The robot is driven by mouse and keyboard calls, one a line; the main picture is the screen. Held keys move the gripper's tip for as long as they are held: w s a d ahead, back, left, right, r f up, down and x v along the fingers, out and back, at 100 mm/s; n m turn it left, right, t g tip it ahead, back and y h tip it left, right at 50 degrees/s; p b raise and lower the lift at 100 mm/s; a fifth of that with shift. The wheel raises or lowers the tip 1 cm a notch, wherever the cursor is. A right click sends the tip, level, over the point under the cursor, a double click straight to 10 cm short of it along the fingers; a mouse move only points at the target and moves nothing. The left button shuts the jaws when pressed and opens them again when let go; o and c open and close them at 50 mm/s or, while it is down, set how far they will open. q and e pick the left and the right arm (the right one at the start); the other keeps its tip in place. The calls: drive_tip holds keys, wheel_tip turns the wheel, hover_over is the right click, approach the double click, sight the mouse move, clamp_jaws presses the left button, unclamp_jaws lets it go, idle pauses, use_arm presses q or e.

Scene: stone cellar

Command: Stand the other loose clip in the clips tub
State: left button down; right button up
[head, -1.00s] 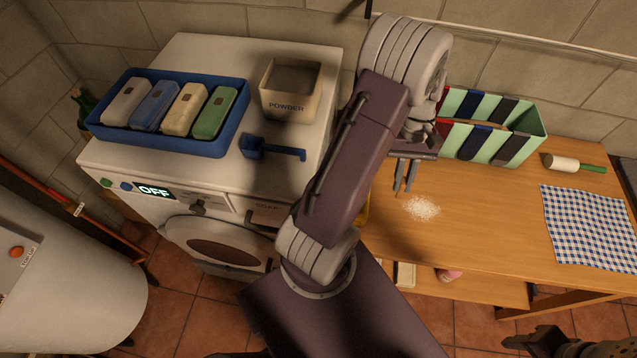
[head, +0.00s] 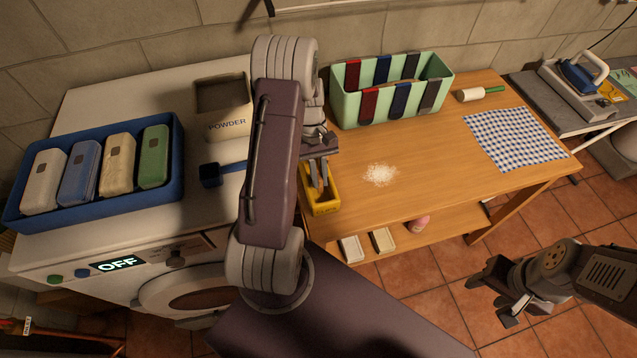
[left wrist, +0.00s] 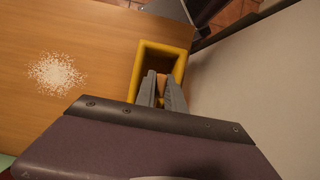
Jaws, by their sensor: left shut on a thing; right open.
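The yellow tub (head: 325,206) stands at the table's left edge by the washing machine. It also shows in the left wrist view (left wrist: 139,70), open side up. My left gripper (head: 318,188) points down into the tub's mouth. In the left wrist view its fingers (left wrist: 161,82) are closed around a small tan, wood-coloured piece, seemingly the clip (left wrist: 162,84). The fingers hide most of it, and I cannot tell whether it touches the tub's floor. My right gripper (head: 490,297) is open and empty, off the table's front at lower right.
A green basket (head: 425,108) with coloured strips over its rim stands behind. White powder (head: 380,174) lies right of the tub. A checked cloth (head: 515,138) and a brush (head: 480,93) lie further right. A powder box (head: 222,125) and blue scoop (head: 212,175) are left.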

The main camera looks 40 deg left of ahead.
use_arm(q)
drive_tip(key=f, duration=0.3)
drive_tip(key=shift+w+d+f, duration=0.1)
drive_tip(key=shift+d+f, duration=0.1)
drive_tip(key=shift+d, duration=0.05)
drive_tip(key=shift+a+f, duration=0.15)
drive_tip(key=shift+f, duration=0.05)
drive_tip(key=shift+f, duration=0.1)
drive_tip(key=c, duration=1.7)
unclamp_jaws()
drive_tip(key=v, duration=1.2)
drive_tip(key=m+t+y, duration=0.2)
drive_tip(key=m, duration=0.4)
hover_over(321, 184)
drive_tip(key=d, duration=0.5)
drive_tip(key=s+d+m+t+y, duration=0.1)
drive_tip(key=s+d+m+t, duration=0.1)
drive_tip(key=s+d+m, duration=0.2)
drive_tip(key=shift+s+d+b, duration=0.45)
drive_tip(key=shift+s+d, duration=0.1)
drive_tip(key=shift+d, duration=0.35)
